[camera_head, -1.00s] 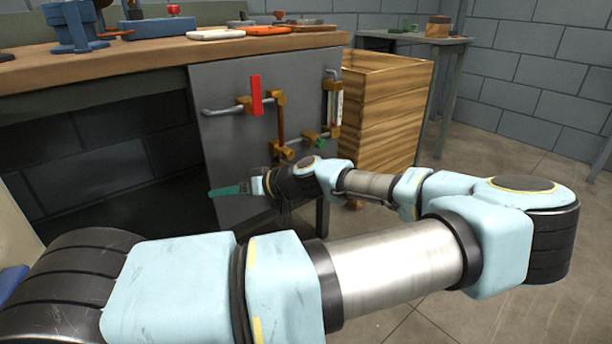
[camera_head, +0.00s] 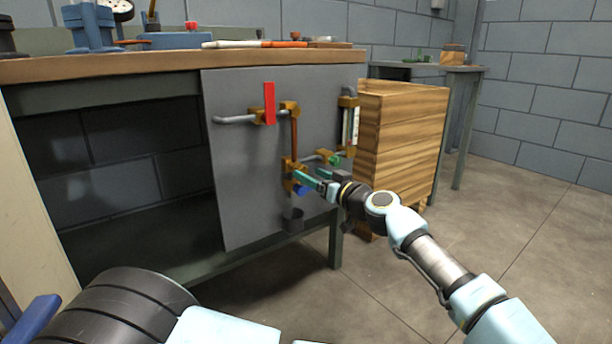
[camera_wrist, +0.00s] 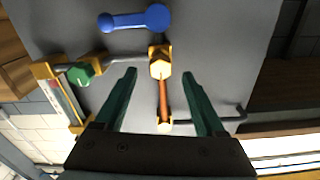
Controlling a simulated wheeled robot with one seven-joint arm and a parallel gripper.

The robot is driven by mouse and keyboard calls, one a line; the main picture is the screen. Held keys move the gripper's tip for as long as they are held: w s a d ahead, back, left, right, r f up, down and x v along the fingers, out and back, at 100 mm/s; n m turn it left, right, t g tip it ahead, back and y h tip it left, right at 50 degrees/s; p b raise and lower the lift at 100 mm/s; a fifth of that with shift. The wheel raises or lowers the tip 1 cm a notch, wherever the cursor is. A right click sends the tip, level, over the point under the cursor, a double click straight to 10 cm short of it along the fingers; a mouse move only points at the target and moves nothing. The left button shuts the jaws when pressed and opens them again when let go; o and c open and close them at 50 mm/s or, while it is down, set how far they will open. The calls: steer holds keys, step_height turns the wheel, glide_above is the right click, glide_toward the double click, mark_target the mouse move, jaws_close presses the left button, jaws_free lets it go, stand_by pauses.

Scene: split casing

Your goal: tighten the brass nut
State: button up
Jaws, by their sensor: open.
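The brass nut (camera_wrist: 160,64) is a hexagonal piece at one end of a copper pipe (camera_wrist: 163,97). In the head view the same brass fitting (camera_head: 290,165) is at the lower end of the pipe on the grey panel (camera_head: 235,185). My gripper (camera_wrist: 159,76) is open, with its green fingers apart. In the wrist view the nut shows between the fingertips, with gaps on both sides. In the head view my gripper (camera_head: 311,178) is close in front of the fitting and partly hides it. I cannot tell the exact depth between fingertips and nut.
A blue handle (camera_wrist: 134,18) is close by the nut. A green knob (camera_wrist: 80,74) and a sight gauge (camera_head: 350,125) are beside it. A red lever (camera_head: 269,103) is higher up. A wooden crate (camera_head: 405,140) stands right of the panel.

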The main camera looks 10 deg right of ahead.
steer(key=shift+x, duration=1.5)
jaws_close()
